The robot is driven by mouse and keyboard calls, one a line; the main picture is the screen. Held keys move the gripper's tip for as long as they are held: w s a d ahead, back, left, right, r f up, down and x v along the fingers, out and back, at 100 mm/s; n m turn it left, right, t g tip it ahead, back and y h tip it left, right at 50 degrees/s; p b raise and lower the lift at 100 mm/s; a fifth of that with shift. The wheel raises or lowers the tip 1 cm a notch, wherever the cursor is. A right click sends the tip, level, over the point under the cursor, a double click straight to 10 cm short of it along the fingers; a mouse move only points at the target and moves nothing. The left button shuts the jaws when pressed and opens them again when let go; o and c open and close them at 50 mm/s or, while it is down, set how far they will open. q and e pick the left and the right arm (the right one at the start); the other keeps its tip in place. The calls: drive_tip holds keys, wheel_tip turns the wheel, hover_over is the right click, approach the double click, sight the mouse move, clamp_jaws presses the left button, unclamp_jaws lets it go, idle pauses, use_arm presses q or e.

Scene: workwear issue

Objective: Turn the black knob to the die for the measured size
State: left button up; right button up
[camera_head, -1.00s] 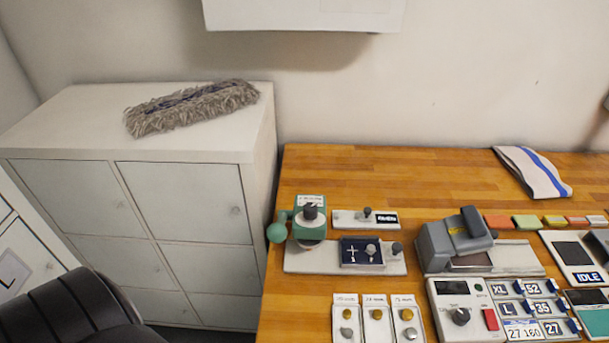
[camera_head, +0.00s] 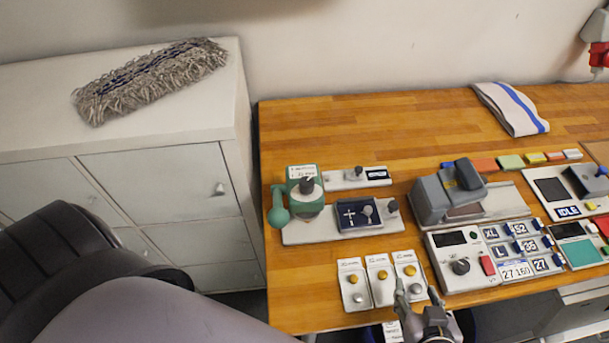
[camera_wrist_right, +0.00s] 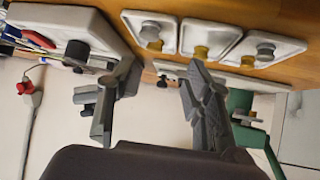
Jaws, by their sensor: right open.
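Which knob the task means cannot be told. My right gripper (camera_head: 417,293) is open and empty at the front edge, by the white plates with small knobs. Its two fingers (camera_wrist_right: 160,72) stand apart in the right wrist view. My left gripper is out of view.
Three white plates (camera_head: 382,282) with brass and grey knobs lie at the front. A dark blue die block (camera_head: 357,215) sits on the press base. A grey clamp-like device (camera_head: 445,192) and size tags (camera_head: 515,270) stand to the right. The back of the bench (camera_head: 380,128) is mostly clear.

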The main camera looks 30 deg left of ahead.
drive_tip(key=a+r+n+t+y, duration=0.2)
drive_tip(key=a+r+y, duration=0.25)
drive_tip(key=a, duration=0.45)
drive_tip(key=n+y, duration=0.3)
drive_tip(key=y, duration=0.2)
approach(309, 189)
drive_tip(key=shift+t, duration=0.4)
drive_tip(key=b+x, duration=0.1)
drive_tip(key=x, duration=0.3)
drive_tip(key=b+x, duration=0.2)
drive_tip(key=x, duration=0.1)
drive_tip(key=b+x, duration=0.1)
drive_tip(key=x, duration=0.3)
drive_tip(key=shift+w+a+f, duration=0.15)
drive_tip(key=shift+a+f, duration=0.1)
drive_tip(key=shift+a, duration=0.15)
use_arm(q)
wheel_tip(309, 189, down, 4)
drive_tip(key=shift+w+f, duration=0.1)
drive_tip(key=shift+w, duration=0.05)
use_arm(e)
drive_tip(key=shift+c, duration=0.2)
clamp_jaws()
